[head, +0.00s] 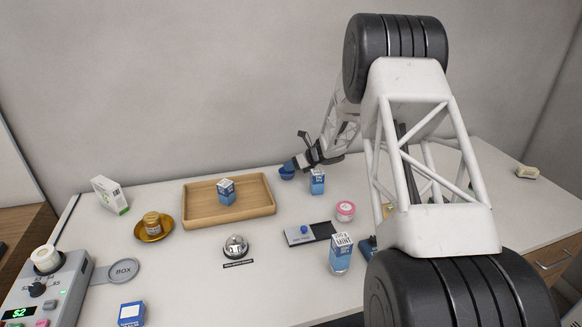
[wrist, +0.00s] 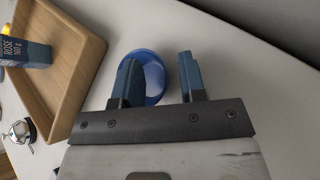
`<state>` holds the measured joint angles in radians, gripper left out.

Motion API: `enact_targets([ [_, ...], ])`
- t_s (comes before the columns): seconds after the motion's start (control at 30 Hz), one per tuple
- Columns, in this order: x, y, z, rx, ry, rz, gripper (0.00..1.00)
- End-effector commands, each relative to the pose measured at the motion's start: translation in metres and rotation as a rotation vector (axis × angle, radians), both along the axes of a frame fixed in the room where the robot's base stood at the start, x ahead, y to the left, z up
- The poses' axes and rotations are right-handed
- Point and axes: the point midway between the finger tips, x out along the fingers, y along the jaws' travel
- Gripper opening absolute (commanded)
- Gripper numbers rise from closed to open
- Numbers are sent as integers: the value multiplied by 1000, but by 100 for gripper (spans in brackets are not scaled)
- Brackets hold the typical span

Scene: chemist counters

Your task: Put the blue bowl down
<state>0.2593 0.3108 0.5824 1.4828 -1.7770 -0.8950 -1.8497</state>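The blue bowl (head: 286,174) is small and round and appears to stand upright on the white counter near its back edge, right of the wooden tray; I cannot tell for certain that it touches the counter. My gripper (head: 292,165) is right by it. In the wrist view the bowl (wrist: 154,76) shows between the two fingers of my gripper (wrist: 159,82). The fingers are wide apart. The left finger overlaps the bowl's left side, and a gap shows between the bowl and the right finger. The bowl's near side is hidden by the gripper.
The wooden tray (head: 188,207) holds a blue-and-white box (head: 226,192). Another such box (head: 317,182) stands just right of the bowl. Bare counter lies between tray and scale.

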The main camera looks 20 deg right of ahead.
Motion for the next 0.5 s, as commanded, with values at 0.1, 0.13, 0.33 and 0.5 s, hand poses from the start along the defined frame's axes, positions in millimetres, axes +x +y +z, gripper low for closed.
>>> enact_targets([
  [0.1,-5,-7,7,-1,-1,0,38],
  [0.13,-7,-9,9,-1,-1,0,38],
  [0.33,-21,-29,25,-1,-2,-1,38],
  [0.5,-36,-47,40,-1,-1,-2,38],
])
